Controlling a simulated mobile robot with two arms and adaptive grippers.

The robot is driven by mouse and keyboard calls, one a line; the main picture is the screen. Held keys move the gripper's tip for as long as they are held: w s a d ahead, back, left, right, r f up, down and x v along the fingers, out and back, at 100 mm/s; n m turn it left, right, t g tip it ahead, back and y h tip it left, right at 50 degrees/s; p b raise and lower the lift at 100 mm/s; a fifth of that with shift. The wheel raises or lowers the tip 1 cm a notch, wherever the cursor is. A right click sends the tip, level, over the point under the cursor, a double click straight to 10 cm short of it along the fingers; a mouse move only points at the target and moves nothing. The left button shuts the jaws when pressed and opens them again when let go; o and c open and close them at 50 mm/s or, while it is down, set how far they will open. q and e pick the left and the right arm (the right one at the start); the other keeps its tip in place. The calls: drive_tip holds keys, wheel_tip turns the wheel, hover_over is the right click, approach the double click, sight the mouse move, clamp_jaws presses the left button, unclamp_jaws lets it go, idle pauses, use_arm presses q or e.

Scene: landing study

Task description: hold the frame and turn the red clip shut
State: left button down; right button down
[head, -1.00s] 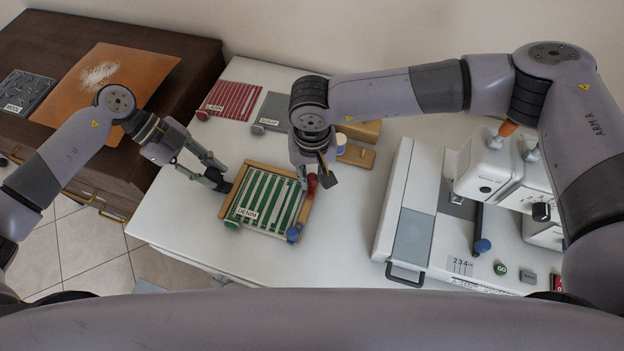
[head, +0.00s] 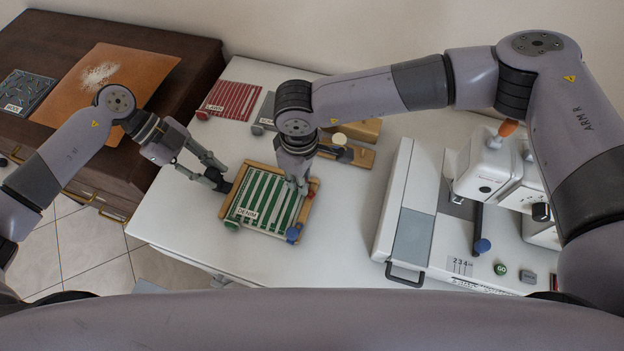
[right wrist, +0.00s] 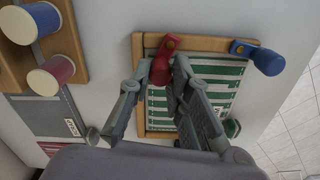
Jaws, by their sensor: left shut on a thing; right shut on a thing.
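The wooden frame (head: 312,190) holds a green-and-white striped panel with a DENIM label (head: 247,213) and lies on the white table. My left gripper (head: 223,183) is shut on the frame's left side. My right gripper (head: 301,184) is over the frame's right side and hides the red clip in the head view. In the right wrist view, the red clip (right wrist: 163,58) sits between my right fingertips (right wrist: 158,72), which are shut on it; its brass screw end lies on the frame's bar. A blue clip (head: 293,233) is at the near right corner and points outward in the wrist view (right wrist: 265,60).
A red striped panel (head: 232,101) and a grey one (head: 268,108) lie behind the frame. A wooden spool rack (head: 358,157) stands behind right. A white sewing machine (head: 405,232) fills the right. Table in front of the frame is clear.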

drive_tip(key=n, duration=0.2)
drive_tip(key=s+n, duration=0.1)
drive_tip(key=n, duration=0.1)
drive_tip(key=shift+a+f, duration=0.15)
drive_tip(key=shift+a, duration=0.1)
drive_tip(key=c, duration=1.9)
unclamp_jaws()
drive_tip(key=o, duration=0.5)
drive_tip(key=shift+w+r, duration=0.1)
drive_tip(key=shift+r, duration=0.1)
wheel_tip(320, 180, up, 12)
